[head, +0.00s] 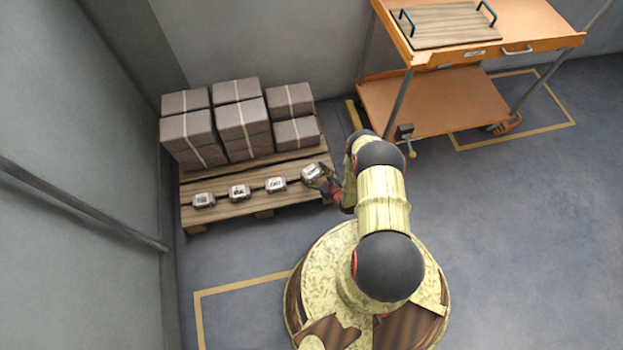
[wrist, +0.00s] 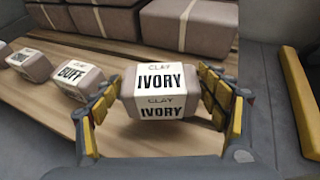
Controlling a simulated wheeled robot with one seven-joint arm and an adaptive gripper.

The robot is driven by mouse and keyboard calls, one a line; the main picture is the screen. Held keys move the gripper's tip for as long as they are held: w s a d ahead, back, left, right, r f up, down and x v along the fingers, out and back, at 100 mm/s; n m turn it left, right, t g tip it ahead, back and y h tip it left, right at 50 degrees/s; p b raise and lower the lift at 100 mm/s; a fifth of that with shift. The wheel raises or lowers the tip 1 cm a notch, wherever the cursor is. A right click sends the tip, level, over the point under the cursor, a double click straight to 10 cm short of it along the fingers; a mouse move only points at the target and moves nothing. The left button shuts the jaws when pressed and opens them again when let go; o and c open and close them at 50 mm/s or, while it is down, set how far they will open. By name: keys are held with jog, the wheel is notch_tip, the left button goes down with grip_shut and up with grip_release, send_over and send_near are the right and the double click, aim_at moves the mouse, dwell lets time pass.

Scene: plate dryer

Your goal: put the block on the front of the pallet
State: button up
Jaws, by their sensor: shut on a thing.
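The block is a small pale clay block labelled "CLAY IVORY" (wrist: 160,90); it also shows in the head view (head: 312,173) over the right end of the pallet's front. My gripper (wrist: 160,104) is shut on it, with yellow-padded fingers at its left and right sides. In the head view my gripper (head: 325,182) is at the pallet's front right corner. The wooden pallet (head: 245,209) stands on the floor. Whether the ivory block touches the pallet boards or is held just above them, I cannot tell.
Along the pallet's front lie several similar blocks, one labelled "BUFF" (wrist: 73,76), its neighbour to the ivory block. Strapped brown stacks (head: 240,120) fill the pallet's back. An orange cart (head: 435,105) stands to the right. A wall (head: 80,150) is at the left.

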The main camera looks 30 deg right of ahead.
aim_at(315, 178)
jog(key=shift+w+f+b, duration=0.1)
jog(key=shift+f+b, duration=0.85)
jog(key=shift+f, duration=1.1)
jog(key=shift+r, duration=0.1)
jog(key=o, duration=1.7)
jog(key=shift+f, duration=0.2)
jog(key=shift+o, duration=0.2)
jog(key=shift+r, duration=0.1)
